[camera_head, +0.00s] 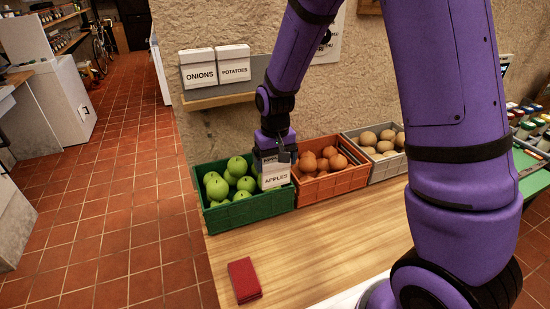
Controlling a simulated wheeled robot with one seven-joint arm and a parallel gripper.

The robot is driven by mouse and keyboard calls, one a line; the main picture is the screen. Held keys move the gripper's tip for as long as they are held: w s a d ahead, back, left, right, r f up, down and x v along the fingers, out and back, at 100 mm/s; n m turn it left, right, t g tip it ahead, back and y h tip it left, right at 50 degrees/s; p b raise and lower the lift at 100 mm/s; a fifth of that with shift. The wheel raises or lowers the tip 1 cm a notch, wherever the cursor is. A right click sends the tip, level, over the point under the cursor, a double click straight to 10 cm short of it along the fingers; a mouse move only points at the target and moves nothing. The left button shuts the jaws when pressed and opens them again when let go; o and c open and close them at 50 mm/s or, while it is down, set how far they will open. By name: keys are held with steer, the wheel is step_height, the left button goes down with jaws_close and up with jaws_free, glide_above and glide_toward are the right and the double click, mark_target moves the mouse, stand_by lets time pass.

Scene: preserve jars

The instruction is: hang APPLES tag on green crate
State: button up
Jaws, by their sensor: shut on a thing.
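The green crate (250,211) stands at the left end of the wooden counter and holds several green apples (215,187). My gripper (272,160) is above the crate's right side, pointing down. It is shut on the white APPLES tag (275,179), which hangs upright with its lettering toward the camera. In this view the tag covers part of the crate's right end and front rim. I cannot tell whether the tag touches the rim. The fingertips are small and partly hidden behind the tag's top.
An orange crate (334,186) of brown produce and a grey crate (387,170) of pale produce stand to the right. ONIONS (199,74) and POTATOES (234,71) tags are on a wall rack. A red cloth (244,280) lies in front on otherwise bare counter (310,240).

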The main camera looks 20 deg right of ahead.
glide_above(275, 191)
steer(key=shift+f, duration=2.85)
steer(key=shift+f, duration=1.6)
steer(key=o, duration=0.5)
step_height(275, 191, up, 11)
steer(key=shift+f, duration=0.15)
stand_by(0.4)
